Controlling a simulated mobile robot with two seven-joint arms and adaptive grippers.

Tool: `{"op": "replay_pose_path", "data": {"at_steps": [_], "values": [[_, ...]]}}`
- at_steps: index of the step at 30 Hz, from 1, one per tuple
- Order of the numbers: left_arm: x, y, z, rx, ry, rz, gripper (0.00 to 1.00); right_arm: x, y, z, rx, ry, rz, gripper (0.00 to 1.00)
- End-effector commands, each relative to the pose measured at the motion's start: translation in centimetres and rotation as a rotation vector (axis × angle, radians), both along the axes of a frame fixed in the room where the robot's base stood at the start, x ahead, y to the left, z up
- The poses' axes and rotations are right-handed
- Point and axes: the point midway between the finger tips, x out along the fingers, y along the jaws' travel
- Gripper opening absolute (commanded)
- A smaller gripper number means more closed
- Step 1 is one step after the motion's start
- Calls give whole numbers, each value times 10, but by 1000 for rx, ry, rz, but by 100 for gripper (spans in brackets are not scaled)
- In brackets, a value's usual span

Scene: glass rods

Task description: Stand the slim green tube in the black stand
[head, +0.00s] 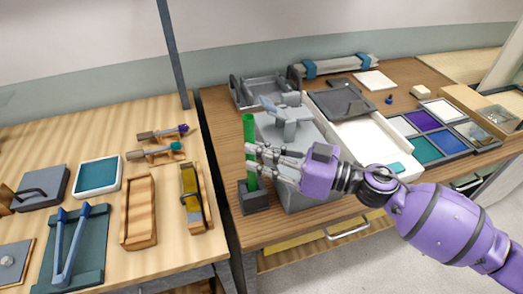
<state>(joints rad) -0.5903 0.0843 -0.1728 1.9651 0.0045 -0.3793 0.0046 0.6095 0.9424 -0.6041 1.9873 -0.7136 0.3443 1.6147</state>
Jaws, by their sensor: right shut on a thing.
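The slim green tube (248,130) is upright near the left edge of the right-hand table. My right gripper (256,160) is shut on its middle, with the purple arm coming in from the right. The black stand (255,202) is a small dark block on the table, directly below the tube. The tube's lower end meets the top of the stand in the picture; I cannot tell how deep it sits in it. My left gripper is not in view.
A grey machine (290,125) stands close behind and right of the tube. A gap separates this table from the left one, which holds a wooden tray (139,212) and a teal board with blue-handled tool (75,240). A white tray (372,140) lies further right.

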Motion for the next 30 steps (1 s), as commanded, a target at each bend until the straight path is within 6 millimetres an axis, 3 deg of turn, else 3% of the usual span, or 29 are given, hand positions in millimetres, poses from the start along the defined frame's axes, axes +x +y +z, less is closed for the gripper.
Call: {"op": "replay_pose_path", "data": {"at_steps": [2, 3, 7, 19, 30], "values": [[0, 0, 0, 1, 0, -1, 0, 0, 0, -2, 2, 2, 0, 0], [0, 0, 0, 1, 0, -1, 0, 0, 0, -2, 1, 1, 1, 23], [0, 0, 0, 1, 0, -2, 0, 0, 0, -2, 0, 1, 1, 40], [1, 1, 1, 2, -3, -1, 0, -3, -7, -3, -2, 2, 0, 40], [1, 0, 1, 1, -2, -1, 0, -29, -75, -4, -3, 4, -2, 40]]}}
